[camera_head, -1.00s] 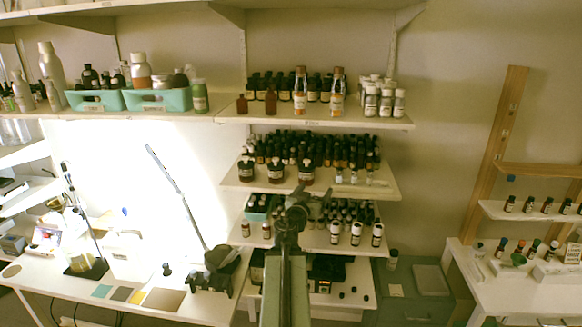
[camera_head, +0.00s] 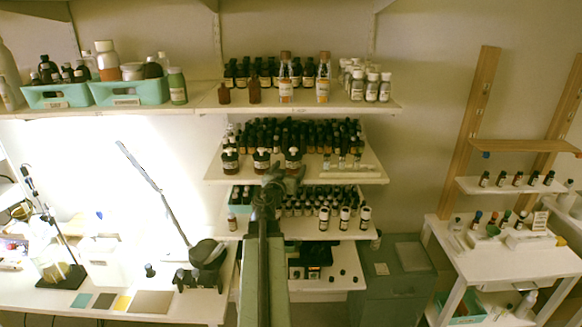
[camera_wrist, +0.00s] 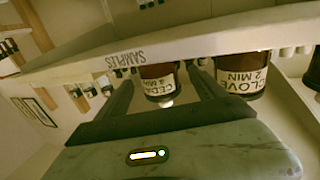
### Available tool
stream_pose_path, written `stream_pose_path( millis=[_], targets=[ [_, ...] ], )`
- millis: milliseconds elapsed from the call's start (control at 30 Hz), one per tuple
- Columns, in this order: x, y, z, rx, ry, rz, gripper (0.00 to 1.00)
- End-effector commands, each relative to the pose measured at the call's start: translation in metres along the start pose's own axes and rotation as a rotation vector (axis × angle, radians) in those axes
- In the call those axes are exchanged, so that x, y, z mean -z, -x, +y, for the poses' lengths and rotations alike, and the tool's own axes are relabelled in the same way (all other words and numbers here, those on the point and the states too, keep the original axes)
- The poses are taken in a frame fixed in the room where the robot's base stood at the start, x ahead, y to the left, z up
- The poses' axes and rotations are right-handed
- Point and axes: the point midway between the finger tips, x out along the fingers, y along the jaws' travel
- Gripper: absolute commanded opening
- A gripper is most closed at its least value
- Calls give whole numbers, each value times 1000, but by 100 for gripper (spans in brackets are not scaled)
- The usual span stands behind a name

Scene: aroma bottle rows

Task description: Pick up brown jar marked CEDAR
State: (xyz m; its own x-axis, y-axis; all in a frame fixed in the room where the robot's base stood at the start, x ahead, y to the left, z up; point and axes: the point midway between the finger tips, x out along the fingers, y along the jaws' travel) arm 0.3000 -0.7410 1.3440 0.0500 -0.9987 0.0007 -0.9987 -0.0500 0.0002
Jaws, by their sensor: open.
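In the wrist view, a brown jar with a white label reading CEDAR (camera_wrist: 158,82) shows between the two fingers of my open gripper (camera_wrist: 160,76). The fingers are apart, with one on each side of the jar; whether they touch it or how deep it sits between them, I cannot tell. In the head view, my gripper (camera_head: 283,178) is in front of the second shelf's front row of brown jars, one of which is this jar (camera_head: 293,159); its label is too small to read there.
A larger-looking brown jar marked CLOVE (camera_wrist: 240,74) stands close to the right finger in the wrist view. Dark bottles (camera_head: 290,133) crowd behind the front row. Small vials (camera_head: 342,162) stand to the right.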

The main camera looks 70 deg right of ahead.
Motion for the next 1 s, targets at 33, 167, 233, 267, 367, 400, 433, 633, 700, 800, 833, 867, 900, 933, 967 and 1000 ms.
stream_pose_path(
  millis=[33,167,233,267,367,400,433,633,700,800,833,867,900,933,967,1000],
  targets=[
    [2,-10,0,-1,0,0,79],
    [4,-34,-1,0,0,0,79],
    [4,-43,-1,1,0,0,79],
    [4,-45,-1,1,0,0,79],
    [4,-45,0,2,0,0,79],
    [4,-44,0,2,0,0,79],
    [4,-44,-1,2,0,0,79],
    [4,-44,-1,3,0,0,32],
    [4,-44,-1,3,0,0,12],
    [4,-44,-1,3,0,0,0],
    [4,-44,-1,3,0,0,0],
    [4,-44,-1,3,0,0,0],
    [4,-44,-1,3,0,0,0],
    [4,-44,-2,3,0,0,0],
    [4,-44,-2,3,0,0,0],
    [4,-44,-2,3,0,0,0]
  ],
)
